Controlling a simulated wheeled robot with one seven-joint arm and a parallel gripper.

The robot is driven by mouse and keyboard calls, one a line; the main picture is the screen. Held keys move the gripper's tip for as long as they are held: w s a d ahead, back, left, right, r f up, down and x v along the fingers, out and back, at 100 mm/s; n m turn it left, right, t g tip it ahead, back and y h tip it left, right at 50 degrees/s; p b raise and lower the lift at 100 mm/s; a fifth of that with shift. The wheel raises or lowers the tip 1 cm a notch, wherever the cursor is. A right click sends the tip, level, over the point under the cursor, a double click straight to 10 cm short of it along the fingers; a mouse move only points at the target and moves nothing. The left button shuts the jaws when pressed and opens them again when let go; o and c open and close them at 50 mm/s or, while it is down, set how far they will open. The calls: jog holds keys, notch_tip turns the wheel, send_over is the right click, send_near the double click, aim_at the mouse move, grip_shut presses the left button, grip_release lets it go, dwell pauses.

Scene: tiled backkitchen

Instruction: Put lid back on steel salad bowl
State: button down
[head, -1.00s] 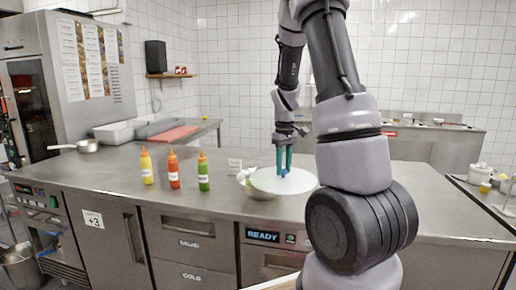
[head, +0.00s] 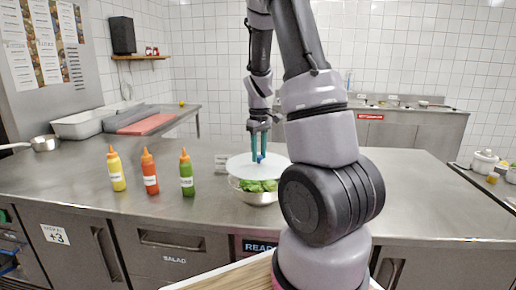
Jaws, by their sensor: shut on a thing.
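The steel salad bowl (head: 257,197) stands on the steel counter, with green leaves (head: 262,186) showing at its front. The white round lid (head: 239,167) is above the bowl and covers the rear of its opening from this view. A gap with leaves shows between the lid's front edge and the bowl's front rim. My gripper (head: 258,158) points down with teal fingers, shut on the lid by its small blue knob. Whether the lid touches the bowl's back rim cannot be told.
Yellow (head: 116,170), red (head: 149,173) and green (head: 187,174) squeeze bottles stand left of the bowl. A small white card (head: 221,160) is behind it. The counter (head: 420,205) is clear to the right of my arm.

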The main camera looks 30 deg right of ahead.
aim_at(259, 160)
jog(key=shift+f, duration=2.15)
jog(key=shift+s+f, duration=0.1)
jog(key=shift+f, duration=0.05)
dwell(0.5)
jog(key=shift+c, duration=2.3)
grip_release()
jog(key=shift+o, duration=0.2)
jog(key=o, duration=0.4)
jog(key=shift+r, duration=3.55)
